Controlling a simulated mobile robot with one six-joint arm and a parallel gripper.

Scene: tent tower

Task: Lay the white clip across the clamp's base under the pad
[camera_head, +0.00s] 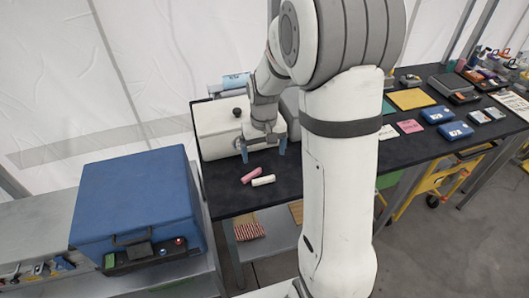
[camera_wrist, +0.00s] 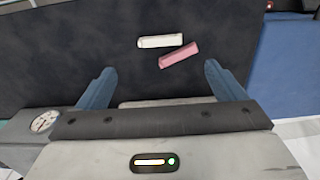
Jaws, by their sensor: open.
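The white clip (camera_head: 263,181) is a short pale bar lying flat on the dark table near its front edge. It also shows in the wrist view (camera_wrist: 160,41), above the fingertips. A pink bar (camera_head: 251,174) lies close beside it at an angle, also seen in the wrist view (camera_wrist: 179,54). My gripper (camera_head: 264,152) is open and empty, its two blue fingers pointing down behind the bars; both fingers show in the wrist view (camera_wrist: 158,70). I cannot make out the clamp's base or pad for sure.
A pale boxy unit with a black knob (camera_head: 216,130) stands just left of my gripper. A round gauge (camera_wrist: 43,121) shows at lower left in the wrist view. A blue case (camera_head: 135,200) stands on the left bench. Notes and blue boxes (camera_head: 455,130) lie farther right on the table.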

